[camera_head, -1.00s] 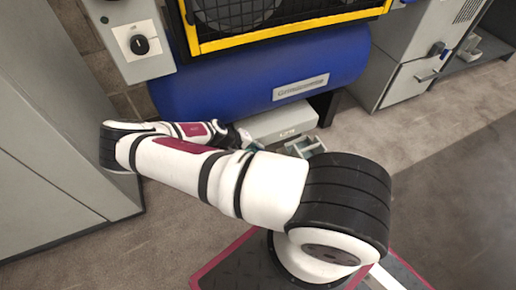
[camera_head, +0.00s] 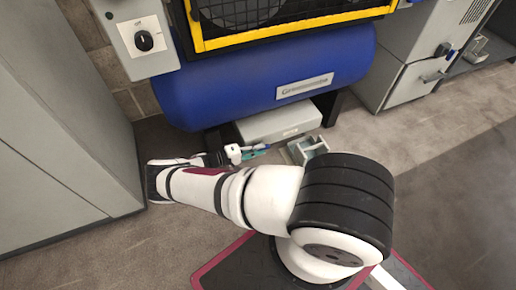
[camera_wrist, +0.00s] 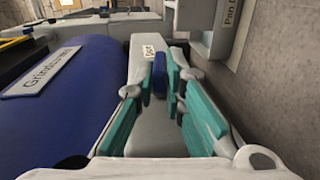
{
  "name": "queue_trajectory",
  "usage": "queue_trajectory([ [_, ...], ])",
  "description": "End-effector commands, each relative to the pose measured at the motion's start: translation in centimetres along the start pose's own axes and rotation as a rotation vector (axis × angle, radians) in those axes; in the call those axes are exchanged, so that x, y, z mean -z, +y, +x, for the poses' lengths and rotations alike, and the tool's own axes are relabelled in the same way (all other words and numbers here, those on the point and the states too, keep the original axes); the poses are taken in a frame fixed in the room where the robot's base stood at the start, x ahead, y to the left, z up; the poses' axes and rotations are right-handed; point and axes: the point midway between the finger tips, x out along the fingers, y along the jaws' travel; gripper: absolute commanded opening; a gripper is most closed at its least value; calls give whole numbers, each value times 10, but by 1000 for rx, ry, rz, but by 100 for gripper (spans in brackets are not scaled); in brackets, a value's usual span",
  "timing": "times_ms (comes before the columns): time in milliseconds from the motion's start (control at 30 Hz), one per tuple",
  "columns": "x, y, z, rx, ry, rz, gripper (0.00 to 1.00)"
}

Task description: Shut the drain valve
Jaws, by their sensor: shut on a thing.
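The blue tank (camera_head: 265,85) lies on its side under a yellow-framed guard, and it also shows at the left of the wrist view (camera_wrist: 60,95). A pale grey box (camera_head: 285,121) sits low beneath it. A small blue handle (camera_wrist: 159,75), seemingly the drain valve's, shows between my fingertips in the wrist view. My gripper (camera_head: 258,151) is low in front of the pale box. Its teal-padded fingers (camera_wrist: 160,82) are closed in on the blue handle. The valve body behind the handle is hidden.
A grey control box (camera_head: 140,38) with a black knob is at the upper left. A grey cabinet (camera_head: 60,140) stands at the left. A small open grey tray (camera_head: 308,148) lies right of my gripper. A grey machine (camera_head: 410,60) stands at the right. Floor is clear at the lower right.

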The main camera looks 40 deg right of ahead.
Motion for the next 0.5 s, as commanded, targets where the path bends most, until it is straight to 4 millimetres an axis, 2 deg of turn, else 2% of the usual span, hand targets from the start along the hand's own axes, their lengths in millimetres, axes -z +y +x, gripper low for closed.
queue_trajectory([
  [500,-2,-5,2,-149,-8,-1,0],
])
